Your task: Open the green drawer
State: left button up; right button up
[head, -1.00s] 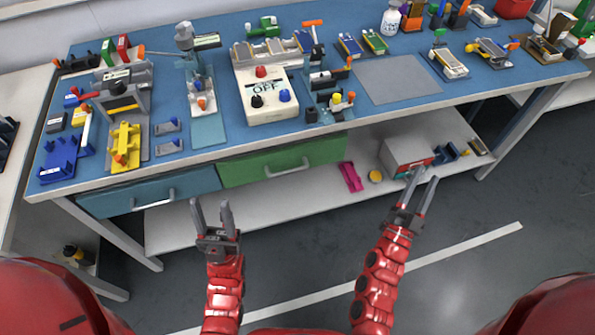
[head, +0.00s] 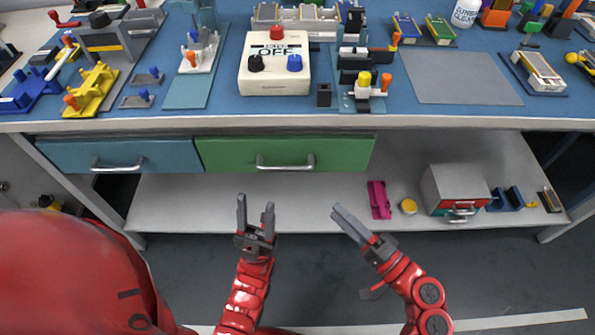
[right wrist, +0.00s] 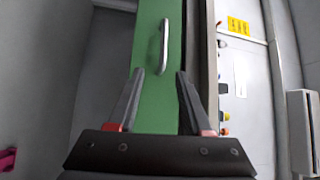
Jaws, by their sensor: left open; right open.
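The green drawer (head: 240,153) is closed under the blue worktop, beside a blue drawer (head: 70,155). Its silver bar handle (head: 285,166) is on the front face. My left gripper (head: 256,212) is open and empty, below and in front of the green drawer, apart from the handle. My right gripper (head: 350,222) is to the right of the left one, lower than the drawer and also apart from it. In the right wrist view the open fingers (right wrist: 160,100) point at the green front (right wrist: 150,40), with the handle (right wrist: 164,46) beyond the fingertips.
The lower shelf (head: 310,205) holds a magenta part (head: 379,200), a yellow round item (head: 408,206) and a small grey cabinet (head: 455,186). The worktop (head: 210,115) carries several fixtures and a control box (head: 275,64). The space before the green drawer is free.

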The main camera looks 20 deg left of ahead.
send_near(284, 166)
jog(key=shift+n+y, duration=0.3)
jog(key=x, duration=0.3)
jog(key=f+x, duration=0.1)
jog(key=x, duration=0.6)
jog(key=shift+w+f+p, duration=0.15)
jog(key=shift+p, duration=0.2)
grip_shut()
jog(key=shift+g, duration=0.4)
dwell(0.4)
